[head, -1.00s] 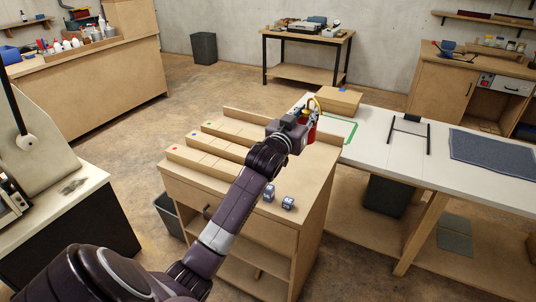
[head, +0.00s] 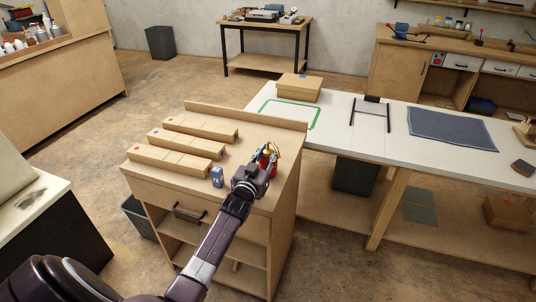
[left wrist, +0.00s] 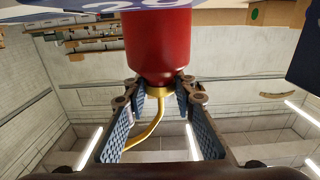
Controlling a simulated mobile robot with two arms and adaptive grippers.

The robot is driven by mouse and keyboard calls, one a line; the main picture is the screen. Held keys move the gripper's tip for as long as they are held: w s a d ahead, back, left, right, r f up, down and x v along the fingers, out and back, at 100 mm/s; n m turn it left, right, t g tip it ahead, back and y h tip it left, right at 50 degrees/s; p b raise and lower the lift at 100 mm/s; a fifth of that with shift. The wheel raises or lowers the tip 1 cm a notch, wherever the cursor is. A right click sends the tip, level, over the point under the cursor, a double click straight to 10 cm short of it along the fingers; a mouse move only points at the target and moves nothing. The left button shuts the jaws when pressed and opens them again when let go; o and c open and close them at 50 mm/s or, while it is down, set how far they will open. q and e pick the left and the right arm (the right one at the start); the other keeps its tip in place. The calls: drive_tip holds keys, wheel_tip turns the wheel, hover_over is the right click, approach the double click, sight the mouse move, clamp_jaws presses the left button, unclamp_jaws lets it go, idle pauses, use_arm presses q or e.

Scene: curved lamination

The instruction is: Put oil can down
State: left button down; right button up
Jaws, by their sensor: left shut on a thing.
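The red oil can (head: 265,161) with a gold spout is at the right part of the wooden cabinet top (head: 240,150). My left gripper (head: 269,155) is shut on it. In the left wrist view the fingers (left wrist: 158,92) lie on either side of the gold neck below the red body (left wrist: 158,45), which appears upside down. The can's base is cut off, so I cannot tell whether it touches the top. A green rectangle outline (head: 262,108) lies on the white bench (head: 340,138). My right gripper is not in view.
Three wooden blocks with coloured dots (head: 200,129) lie at the left of the cabinet top. A cardboard box (head: 299,90) and a dark mat (head: 452,124) are on the bench.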

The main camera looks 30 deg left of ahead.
use_arm(q)
drive_tip(key=shift+f, duration=0.15)
drive_tip(key=shift+f, duration=0.15)
drive_tip(key=c, duration=1.6)
unclamp_jaws()
drive_tip(key=shift+r, duration=0.2)
drive_tip(key=shift+s+d+f, duration=0.15)
drive_tip(key=shift+s+f, duration=0.05)
drive_tip(key=shift+s, duration=0.15)
drive_tip(key=v, duration=1.1)
drive_tip(key=shift+s, duration=0.15)
